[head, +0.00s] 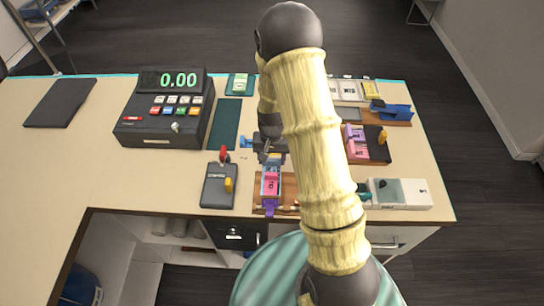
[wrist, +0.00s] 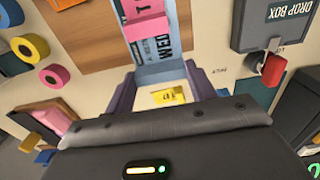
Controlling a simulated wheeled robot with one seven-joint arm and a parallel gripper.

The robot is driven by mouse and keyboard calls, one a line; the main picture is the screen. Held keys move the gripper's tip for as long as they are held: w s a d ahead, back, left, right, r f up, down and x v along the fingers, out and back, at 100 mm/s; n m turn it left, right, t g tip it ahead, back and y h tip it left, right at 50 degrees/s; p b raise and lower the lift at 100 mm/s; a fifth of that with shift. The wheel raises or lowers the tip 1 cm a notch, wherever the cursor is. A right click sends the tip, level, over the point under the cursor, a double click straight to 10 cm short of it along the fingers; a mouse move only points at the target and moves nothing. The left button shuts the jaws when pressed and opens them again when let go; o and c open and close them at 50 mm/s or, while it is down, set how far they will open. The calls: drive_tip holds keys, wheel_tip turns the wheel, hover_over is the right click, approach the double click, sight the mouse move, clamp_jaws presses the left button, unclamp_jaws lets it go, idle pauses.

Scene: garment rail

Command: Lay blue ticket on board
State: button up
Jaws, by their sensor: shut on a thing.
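My gripper (head: 272,157) is shut on the blue ticket (wrist: 165,72); its fingers (wrist: 160,80) flank the ticket's near end in the wrist view. The ticket's far end reaches over a brown wooden board (wrist: 85,35), which also shows in the head view (head: 288,184). A pink ticket (wrist: 143,14) with dark print shows at the far part of the blue one; in the head view the pink ticket (head: 271,176) is below my gripper. Whether the blue ticket touches the board cannot be told. My arm hides the board's right part in the head view.
A grey box with a red knob (head: 219,186) stands left of the board, labelled "DROP BOX" in the wrist view (wrist: 290,12). A cash register (head: 165,110) stands farther left. Several ticket trays and a tape dispenser (head: 390,110) are at the right. The left counter is mostly clear.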

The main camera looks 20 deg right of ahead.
sight(272, 167)
drive_tip(key=shift+f+b, duration=1.5)
drive_tip(key=shift+f, duration=0.8)
drive_tip(key=shift+f, duration=0.25)
idle(0.4)
drive_tip(key=o, duration=1.5)
drive_tip(key=shift+c, duration=0.2)
drive_tip(key=shift+r, duration=0.1)
drive_tip(key=shift+r+p, duration=1.65)
drive_tip(key=shift+r, duration=0.8)
drive_tip(key=shift+r+p, duration=1.8)
drive_tip(key=shift+r, duration=0.7)
